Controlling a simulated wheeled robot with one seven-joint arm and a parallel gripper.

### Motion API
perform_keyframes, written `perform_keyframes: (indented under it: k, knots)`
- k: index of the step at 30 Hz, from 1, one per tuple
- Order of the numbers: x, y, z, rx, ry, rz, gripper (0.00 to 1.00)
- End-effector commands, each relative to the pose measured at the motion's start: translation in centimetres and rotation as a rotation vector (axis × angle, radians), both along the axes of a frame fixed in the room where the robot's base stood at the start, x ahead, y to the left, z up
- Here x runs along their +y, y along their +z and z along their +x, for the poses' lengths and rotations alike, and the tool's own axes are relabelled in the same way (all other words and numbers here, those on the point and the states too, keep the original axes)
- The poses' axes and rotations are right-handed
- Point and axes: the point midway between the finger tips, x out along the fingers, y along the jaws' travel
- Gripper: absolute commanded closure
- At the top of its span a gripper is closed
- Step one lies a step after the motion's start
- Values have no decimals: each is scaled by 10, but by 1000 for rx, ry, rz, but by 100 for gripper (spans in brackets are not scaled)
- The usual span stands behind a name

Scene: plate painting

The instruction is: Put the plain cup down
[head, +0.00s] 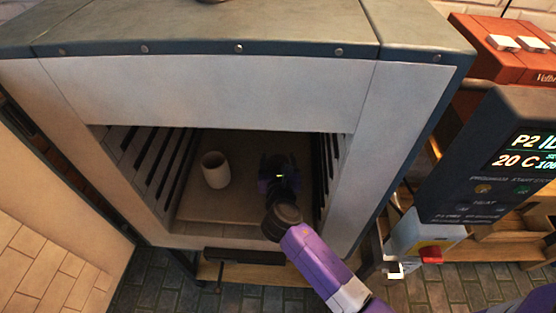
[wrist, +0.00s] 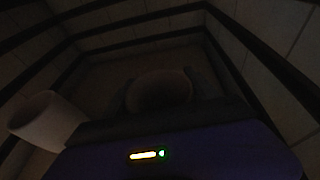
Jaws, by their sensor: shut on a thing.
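My gripper (head: 277,168) is inside the open kiln chamber, right of the middle, pointing toward the back. In the wrist view my gripper (wrist: 158,92) is shut on a cup (wrist: 160,88), whose rim shows dimly between the fingers. I take it for the plain cup, but it is too dark to see its surface. In the head view the gripper hides this cup. I cannot tell whether its base touches the kiln floor. A second, pale cup (head: 215,170) stands upright on the floor to the left; it also shows in the wrist view (wrist: 45,120).
The kiln floor (head: 205,208) is bare in front of the pale cup. Slotted side walls (head: 165,165) bound the chamber closely. The kiln door (head: 60,220) hangs open at left. A control panel (head: 500,150) reading 20 C stands at right.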

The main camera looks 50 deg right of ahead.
Motion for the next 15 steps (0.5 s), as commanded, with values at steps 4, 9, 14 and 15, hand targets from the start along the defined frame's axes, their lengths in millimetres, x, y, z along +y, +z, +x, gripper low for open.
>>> perform_keyframes:
  k: [4, 9, 14, 15]
  knots:
    - [0, -2, 0, -1, 0, -1, 88]
    - [0, -2, 0, 0, 0, 0, 11]
    - [0, -2, 0, 0, 0, 0, 11]
    - [0, -2, 0, 0, 0, 0, 11]
